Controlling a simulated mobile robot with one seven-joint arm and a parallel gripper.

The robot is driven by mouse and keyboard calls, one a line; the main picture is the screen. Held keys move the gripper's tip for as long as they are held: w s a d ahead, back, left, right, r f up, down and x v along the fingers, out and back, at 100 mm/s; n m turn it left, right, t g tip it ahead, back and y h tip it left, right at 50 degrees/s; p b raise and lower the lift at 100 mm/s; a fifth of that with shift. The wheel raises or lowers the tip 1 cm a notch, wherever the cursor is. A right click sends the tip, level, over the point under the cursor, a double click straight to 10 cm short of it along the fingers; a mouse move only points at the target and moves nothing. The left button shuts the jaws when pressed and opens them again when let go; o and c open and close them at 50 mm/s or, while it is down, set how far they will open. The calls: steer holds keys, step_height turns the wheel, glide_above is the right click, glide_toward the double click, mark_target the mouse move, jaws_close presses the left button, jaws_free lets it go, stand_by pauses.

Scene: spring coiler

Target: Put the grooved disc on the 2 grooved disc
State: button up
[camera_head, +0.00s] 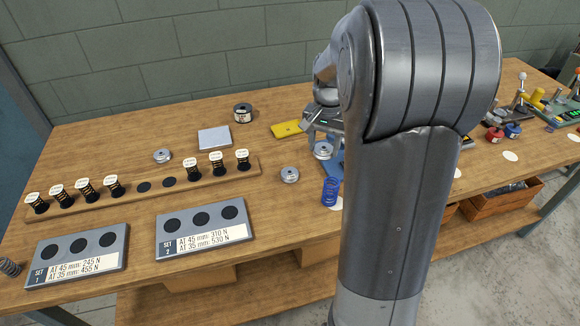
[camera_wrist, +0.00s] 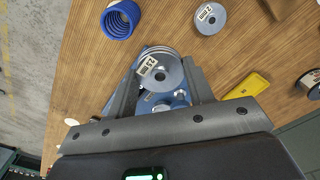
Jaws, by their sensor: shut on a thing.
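My gripper (camera_head: 324,138) is shut on a silver grooved disc (camera_head: 323,151), seen edge-tilted in the head view. A third grooved disc (camera_head: 162,156) lies farther left, behind the spring rack. I cannot read which disc is marked 2.
A blue device (camera_head: 332,168) is below the held disc. A blue spring (camera_head: 330,191) stands in front. A rack (camera_head: 150,194) of springs and two set trays (camera_head: 116,262) (camera_head: 163,252) fill the left. A yellow case (camera_head: 286,128), grey plate (camera_head: 214,138) and tin (camera_head: 242,113) are behind.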

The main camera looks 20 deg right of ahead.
glide_above(290, 172)
step_height(290, 172, down, 6)
steer(key=shift+r, duration=0.25)
steer(key=shift+f, duration=2.05)
steer(key=o, duration=1.2)
steer(key=shift+f, duration=0.15)
steer(key=shift+c, duration=0.2)
